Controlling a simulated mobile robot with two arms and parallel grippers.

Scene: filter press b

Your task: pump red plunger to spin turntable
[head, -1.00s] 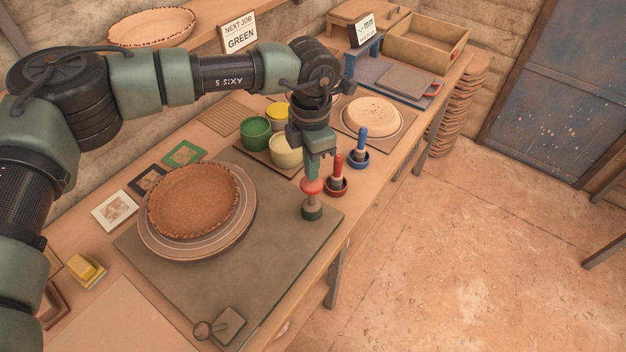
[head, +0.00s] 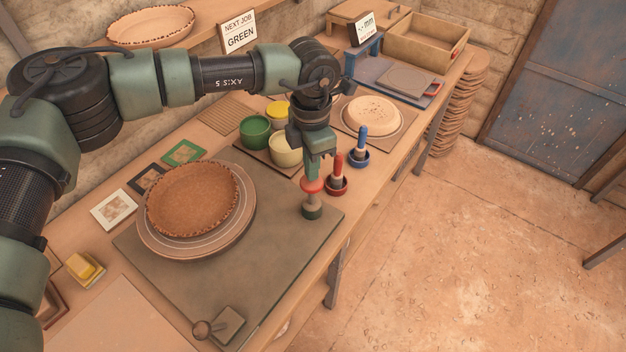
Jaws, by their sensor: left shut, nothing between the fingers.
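The red plunger (head: 312,186) stands upright on a dark green base at the right corner of the dark board (head: 275,250). My left gripper (head: 313,176) points down with its fingertips at the top of the red knob. It is shut with nothing held; whether it touches the knob or hovers just above is hard to tell. The turntable (head: 150,245) is on the left part of the board and carries a brown crimped dish (head: 192,198). My right gripper is not in view.
Red (head: 337,181) and blue (head: 361,152) handled tools stand in small cups just beyond the plunger. Green (head: 255,132), yellow (head: 278,110) and cream (head: 286,152) pots stand behind my gripper. Open floor lies right.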

